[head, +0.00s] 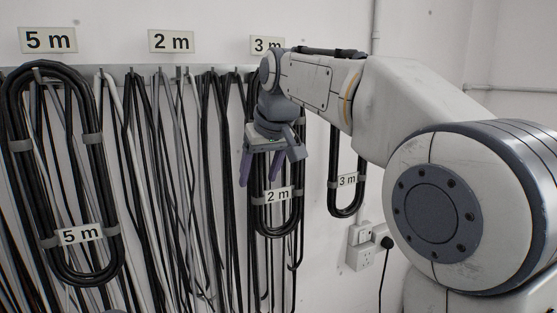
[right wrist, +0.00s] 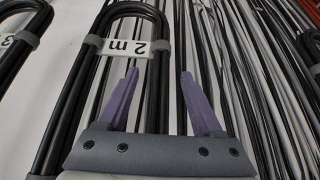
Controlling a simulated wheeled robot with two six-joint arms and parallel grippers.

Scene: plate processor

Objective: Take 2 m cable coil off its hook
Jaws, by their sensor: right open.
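The 2 m cable coil (head: 278,230) is a long black loop with grey bands and a "2 m" tag. It hangs on the wall rail beneath the "3 m" sign; my right arm hides its top and hook. My right gripper (head: 258,181) is open and empty in front of the coil, above its tag. In the right wrist view the coil (right wrist: 88,80) appears upside down, and one of its sides lies between the open purple fingers (right wrist: 160,74). I cannot tell how deep the fingers reach. My left gripper is not in view.
A 5 m coil (head: 110,235) hangs at the left and a 3 m coil (head: 347,198) hangs right of the 2 m coil. Many loose cables (head: 190,200) hang close beside it. A wall socket (head: 361,258) with a plug is lower right.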

